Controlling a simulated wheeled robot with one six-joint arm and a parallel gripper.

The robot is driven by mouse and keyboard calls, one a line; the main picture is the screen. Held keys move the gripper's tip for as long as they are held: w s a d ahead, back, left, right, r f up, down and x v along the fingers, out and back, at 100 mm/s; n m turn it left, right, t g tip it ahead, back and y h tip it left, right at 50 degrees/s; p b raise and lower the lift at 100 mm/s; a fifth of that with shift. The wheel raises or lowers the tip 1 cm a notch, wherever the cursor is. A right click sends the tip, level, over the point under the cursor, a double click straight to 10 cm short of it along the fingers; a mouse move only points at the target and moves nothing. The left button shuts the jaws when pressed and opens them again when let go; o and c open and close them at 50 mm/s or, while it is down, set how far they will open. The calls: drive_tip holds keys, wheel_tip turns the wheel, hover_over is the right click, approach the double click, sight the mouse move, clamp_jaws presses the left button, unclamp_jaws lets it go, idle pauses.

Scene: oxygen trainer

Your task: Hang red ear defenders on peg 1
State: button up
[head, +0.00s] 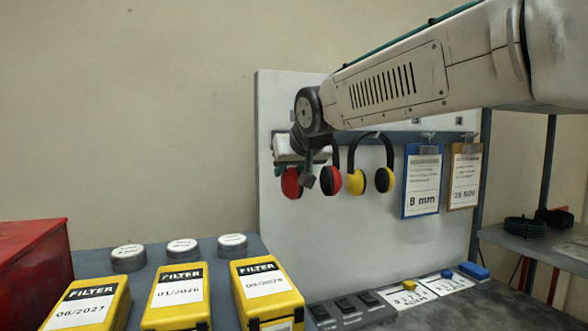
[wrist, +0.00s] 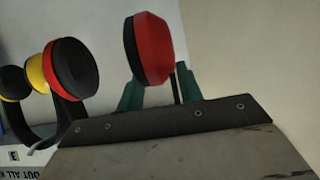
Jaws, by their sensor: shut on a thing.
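The red ear defenders (head: 291,184) hang cups down at the left part of the white board, with a red cup on each side of my gripper (head: 308,168). Their headband is mostly hidden behind my wrist. My gripper is shut on them. In the wrist view, one red cup (wrist: 151,48) stands just beyond the green fingers of my gripper (wrist: 160,90), and the other red and black cup (wrist: 74,70) is to the left. Peg 1 is hidden behind my arm and wrist; I cannot tell whether the headband touches it.
Yellow ear defenders (head: 356,182) hang close on the right, near the red cup. A blue clipboard (head: 422,182) and a brown clipboard (head: 464,177) hang further right on the board (head: 300,245). Yellow filter boxes (head: 176,297) and grey round lids (head: 182,251) stand below left.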

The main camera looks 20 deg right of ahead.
drive_tip(key=shift+w+f, duration=0.2)
drive_tip(key=shift+w, duration=0.85)
drive_tip(key=shift+w+f, duration=0.45)
drive_tip(key=shift+f, duration=0.15)
drive_tip(key=o, duration=1.2)
